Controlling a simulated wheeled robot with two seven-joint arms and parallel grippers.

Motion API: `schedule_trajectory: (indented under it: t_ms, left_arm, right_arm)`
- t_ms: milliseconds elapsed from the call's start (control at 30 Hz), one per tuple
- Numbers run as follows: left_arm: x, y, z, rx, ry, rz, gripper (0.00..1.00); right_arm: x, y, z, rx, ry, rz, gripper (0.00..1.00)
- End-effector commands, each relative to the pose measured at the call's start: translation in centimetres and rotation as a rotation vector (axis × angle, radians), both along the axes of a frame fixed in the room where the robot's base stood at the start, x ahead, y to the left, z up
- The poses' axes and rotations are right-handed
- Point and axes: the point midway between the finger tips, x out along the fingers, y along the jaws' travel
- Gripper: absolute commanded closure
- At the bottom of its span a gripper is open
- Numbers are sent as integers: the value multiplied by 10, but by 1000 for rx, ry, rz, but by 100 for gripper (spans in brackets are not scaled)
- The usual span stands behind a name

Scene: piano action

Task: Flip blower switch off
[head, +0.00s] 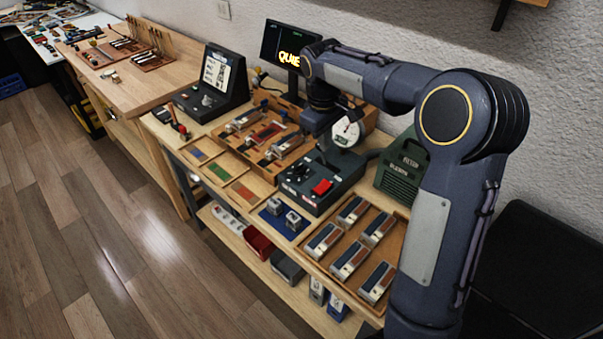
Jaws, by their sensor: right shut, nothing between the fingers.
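A dark control box (303,196) with black knobs stands on the workbench. A green blower unit (402,168) with pale lettering stands right of the box, partly hidden behind my right arm. My right gripper (325,147) points down above the back of the box, behind the red switch and apart from it. It is shut and empty. My left gripper is out of view.
A round white dial (346,132) stands beside my right gripper. A wooden tray (345,262) with several metal-and-wood blocks lies in front on the right. A lit monitor (283,45) and a dark display unit (212,85) stand at the back. The floor at left is clear.

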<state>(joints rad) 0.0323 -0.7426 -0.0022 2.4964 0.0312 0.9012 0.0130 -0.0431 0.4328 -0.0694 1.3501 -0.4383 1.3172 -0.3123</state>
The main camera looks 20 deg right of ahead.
Motion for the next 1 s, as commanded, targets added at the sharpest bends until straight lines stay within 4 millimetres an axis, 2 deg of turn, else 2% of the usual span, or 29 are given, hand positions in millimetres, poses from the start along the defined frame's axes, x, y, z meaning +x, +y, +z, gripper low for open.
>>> schedule_trajectory:
  t_ms: [400,533,667,1000]
  left_arm:
    - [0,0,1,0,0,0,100]
    - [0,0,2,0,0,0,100]
    - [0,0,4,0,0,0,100]
    - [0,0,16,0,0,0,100]
  right_arm:
    - [4,-1,-2,-10,8,6,100]
    - [4,-2,-10,-9,10,6,100]
    - [4,-4,-30,-9,13,4,100]
    - [8,-12,-100,-9,12,5,100]
